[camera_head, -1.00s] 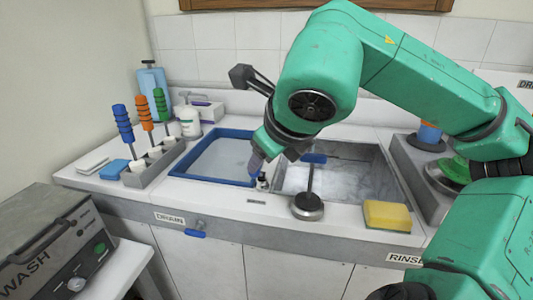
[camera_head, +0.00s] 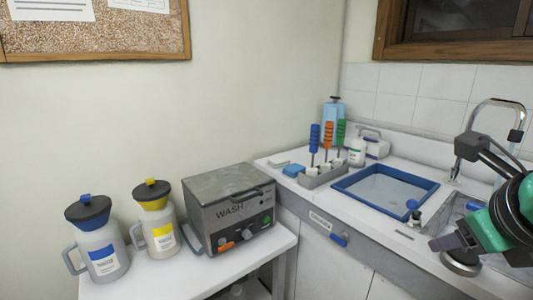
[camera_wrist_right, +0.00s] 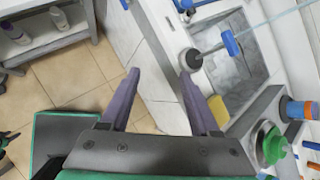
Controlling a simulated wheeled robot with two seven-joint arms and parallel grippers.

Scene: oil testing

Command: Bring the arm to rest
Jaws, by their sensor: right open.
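My right gripper (camera_head: 447,241) shows at the right edge of the head view, pointing left above the sink counter. Its wrist is green and black; most of the arm is cut off by the frame. In the right wrist view its two purple fingers (camera_wrist_right: 165,98) are spread apart with nothing between them. Beyond them are the tiled floor and the counter front. My left gripper is not seen.
A WASH machine (camera_head: 213,198) and two jugs (camera_head: 97,244) stand on a white side table. A yellow sponge (camera_wrist_right: 217,112) lies below the right-hand sink.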

